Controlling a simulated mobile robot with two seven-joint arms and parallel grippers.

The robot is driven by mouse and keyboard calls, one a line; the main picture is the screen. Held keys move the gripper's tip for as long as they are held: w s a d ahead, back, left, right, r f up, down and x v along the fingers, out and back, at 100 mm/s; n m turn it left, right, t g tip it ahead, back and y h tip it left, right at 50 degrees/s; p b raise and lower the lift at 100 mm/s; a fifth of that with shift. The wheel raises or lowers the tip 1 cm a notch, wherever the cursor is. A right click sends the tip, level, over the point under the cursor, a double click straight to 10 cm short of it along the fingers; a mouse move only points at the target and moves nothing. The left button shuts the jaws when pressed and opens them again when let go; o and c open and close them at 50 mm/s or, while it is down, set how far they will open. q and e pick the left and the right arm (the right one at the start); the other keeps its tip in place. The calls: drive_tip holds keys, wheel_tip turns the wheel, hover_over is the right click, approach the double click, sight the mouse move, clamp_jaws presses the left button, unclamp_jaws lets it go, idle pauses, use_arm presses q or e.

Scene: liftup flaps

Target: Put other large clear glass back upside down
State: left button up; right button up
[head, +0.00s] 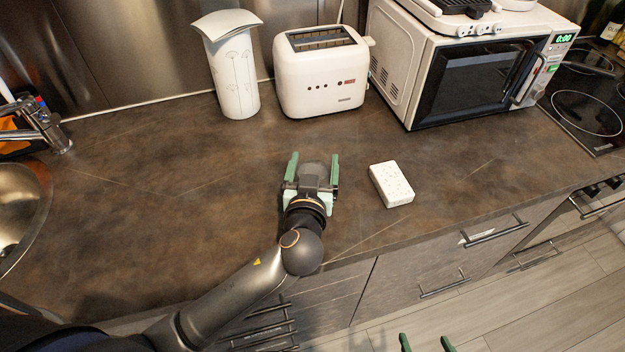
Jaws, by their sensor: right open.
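My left gripper (313,168) is over the middle of the countertop, its two green fingers spread apart. Only the green fingertips of my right gripper (426,343) show at the bottom edge, in front of the drawers. They are apart with nothing visible between them.
A white speckled box (391,184) lies right of my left gripper on the countertop (150,190). A white toaster (321,75), a patterned canister (233,75) and a microwave (465,75) stand behind. A sink (20,210) is at left, a hob (590,105) at right. The left countertop is clear.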

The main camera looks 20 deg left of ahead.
use_arm(q)
drive_tip(key=c, duration=1.2)
drive_tip(key=shift+c, duration=0.2)
drive_tip(key=shift+w+r, duration=0.1)
drive_tip(key=shift+r, duration=0.1)
